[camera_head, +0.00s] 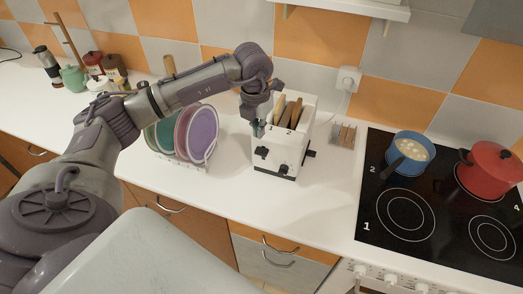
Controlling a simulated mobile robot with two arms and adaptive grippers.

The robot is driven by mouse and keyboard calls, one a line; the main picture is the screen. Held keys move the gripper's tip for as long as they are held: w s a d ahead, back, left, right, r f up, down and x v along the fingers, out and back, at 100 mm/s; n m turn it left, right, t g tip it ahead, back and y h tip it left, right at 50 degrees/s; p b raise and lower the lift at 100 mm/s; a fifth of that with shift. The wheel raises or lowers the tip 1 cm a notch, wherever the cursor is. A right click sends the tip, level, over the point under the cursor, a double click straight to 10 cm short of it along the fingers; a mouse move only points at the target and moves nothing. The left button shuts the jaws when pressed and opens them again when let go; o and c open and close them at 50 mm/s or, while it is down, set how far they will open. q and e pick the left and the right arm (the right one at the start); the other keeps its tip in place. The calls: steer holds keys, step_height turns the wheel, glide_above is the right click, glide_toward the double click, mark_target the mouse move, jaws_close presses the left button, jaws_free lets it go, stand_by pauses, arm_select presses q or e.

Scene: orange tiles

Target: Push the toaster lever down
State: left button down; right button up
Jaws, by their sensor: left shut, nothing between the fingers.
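The white toaster (296,147) stands on the counter in the middle of the view, with brown bread slices (284,111) sticking up from its top. A small dark tab (262,152) shows low on its front left, and another dark tab (311,153) sticks out on its right side; I cannot tell for sure which is the lever. My left gripper (258,130) points down at the toaster's upper left edge, above the front-left tab. It is shut and empty; I cannot tell whether it touches the toaster. My right gripper is not in view.
A rack of coloured plates (203,131) stands left of the toaster, under my left arm. The counter in front is clear.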

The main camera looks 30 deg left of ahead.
mark_target(260, 153)
arm_select(q)
steer(key=shift+w+f+b, duration=0.15)
steer(key=shift+f+b, duration=0.75)
steer(key=shift+f, duration=0.8)
steer(key=shift+w+f+b, duration=0.15)
steer(key=shift+f+b, duration=0.75)
steer(key=shift+f, duration=0.8)
step_height(260, 153, down, 6)
steer(key=b, duration=0.5)
steer(key=shift+r, duration=0.35)
steer(key=s, duration=0.1)
steer(key=s+r+p, duration=0.1)
steer(key=s, duration=0.1)
